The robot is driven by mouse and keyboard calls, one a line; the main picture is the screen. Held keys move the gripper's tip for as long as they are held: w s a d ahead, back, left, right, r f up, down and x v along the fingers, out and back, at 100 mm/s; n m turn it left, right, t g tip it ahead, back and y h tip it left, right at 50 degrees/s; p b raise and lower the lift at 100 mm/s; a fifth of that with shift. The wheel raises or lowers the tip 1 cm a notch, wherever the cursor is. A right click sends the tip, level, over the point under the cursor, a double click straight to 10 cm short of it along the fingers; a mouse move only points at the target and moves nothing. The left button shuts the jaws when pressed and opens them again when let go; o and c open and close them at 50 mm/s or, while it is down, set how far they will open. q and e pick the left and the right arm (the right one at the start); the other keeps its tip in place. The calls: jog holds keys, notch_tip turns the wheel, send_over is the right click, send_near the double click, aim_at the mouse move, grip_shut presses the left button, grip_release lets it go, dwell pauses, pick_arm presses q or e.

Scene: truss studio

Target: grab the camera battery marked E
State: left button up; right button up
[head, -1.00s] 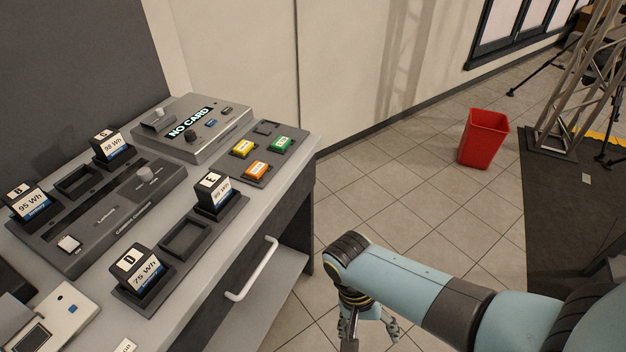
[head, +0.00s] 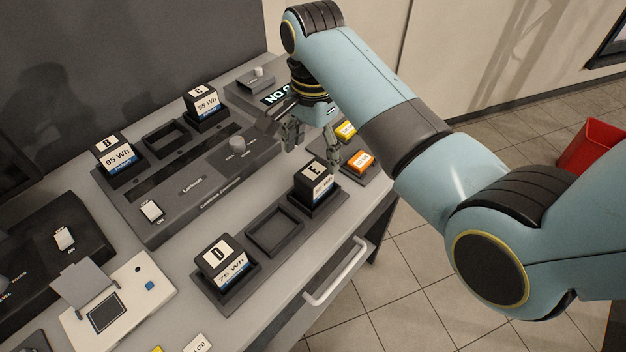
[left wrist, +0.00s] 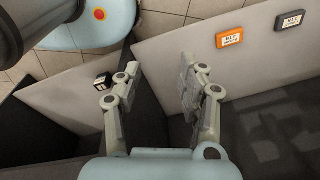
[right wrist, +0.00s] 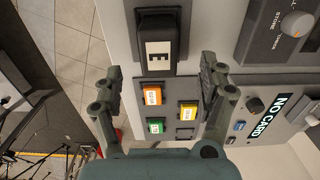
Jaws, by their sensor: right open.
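The camera battery marked E (head: 314,180) stands upright in the right end slot of a dark tray at the front of the counter. It also shows in the right wrist view (right wrist: 158,50), beyond my fingers. My right gripper (head: 314,158) is open and empty, above and just behind battery E; I see its fingers in the right wrist view (right wrist: 161,88) too, apart from the battery. My left gripper (left wrist: 155,92) is open and empty in the left wrist view, over a different spot; it is not in the head view.
Battery D (head: 222,262) sits in the same tray, with an empty slot (head: 273,232) between. Batteries B (head: 118,158) and C (head: 205,106) stand in the charger behind. Orange (head: 357,161) and yellow cards lie right of E. A handle (head: 335,273) juts from the counter front.

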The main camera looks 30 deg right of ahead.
aim_at(314, 170)
jog(key=shift+f, duration=0.4)
notch_tip(314, 170, down, 4)
jog(key=shift+f+p, duration=0.15)
jog(key=shift+p, duration=0.5)
jog(key=shift+d+f, duration=0.1)
jog(key=shift+f, duration=0.2)
pick_arm(q)
jog(key=shift+w+r, duration=0.7)
jog(key=shift+w, duration=0.1)
pick_arm(e)
jog(key=shift+f, duration=0.1)
jog(key=shift+c, duration=0.4)
grip_shut()
